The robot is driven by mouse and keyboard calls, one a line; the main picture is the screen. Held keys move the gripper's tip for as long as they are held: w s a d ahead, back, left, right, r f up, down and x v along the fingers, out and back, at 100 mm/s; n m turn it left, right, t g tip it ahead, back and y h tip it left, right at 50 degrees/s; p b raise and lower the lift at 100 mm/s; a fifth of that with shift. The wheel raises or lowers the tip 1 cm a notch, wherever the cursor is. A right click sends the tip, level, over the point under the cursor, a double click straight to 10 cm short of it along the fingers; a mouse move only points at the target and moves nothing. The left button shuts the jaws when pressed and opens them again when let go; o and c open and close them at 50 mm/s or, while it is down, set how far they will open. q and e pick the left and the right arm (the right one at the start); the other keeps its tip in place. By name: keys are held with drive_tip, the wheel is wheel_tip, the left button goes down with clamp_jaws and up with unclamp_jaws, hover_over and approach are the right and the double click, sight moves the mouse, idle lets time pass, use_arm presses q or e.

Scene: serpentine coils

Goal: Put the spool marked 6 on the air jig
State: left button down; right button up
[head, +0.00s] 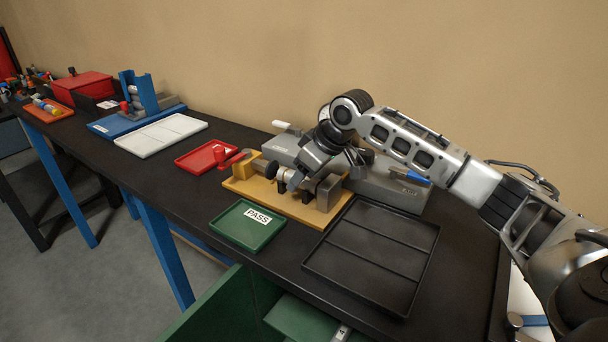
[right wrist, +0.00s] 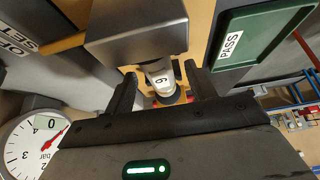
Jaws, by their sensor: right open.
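The air jig has a tan base (head: 240,188) with grey blocks and stands mid-bench in the head view. In the right wrist view, a large grey block (right wrist: 137,28) of the jig fills the top. The spool (right wrist: 161,80), pale with a dark numeral that reads as 6, sits right by this block, in line with the jig. My right gripper (right wrist: 164,88) is open, with one black finger on each side of the spool. Whether the fingers touch it cannot be told. In the head view my right gripper (head: 288,180) is low over the jig. My left gripper is out of view.
A green PASS tray (head: 233,234) and a black divided tray (head: 309,263) lie in front of the jig. A red tray (head: 188,163) and a white tray (head: 124,143) lie to the left. A pressure gauge (right wrist: 30,143) shows close by in the wrist view.

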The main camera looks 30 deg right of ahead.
drive_tip(key=b+v, duration=0.1)
drive_tip(key=v, duration=1.4)
drive_tip(key=shift+r, duration=0.3)
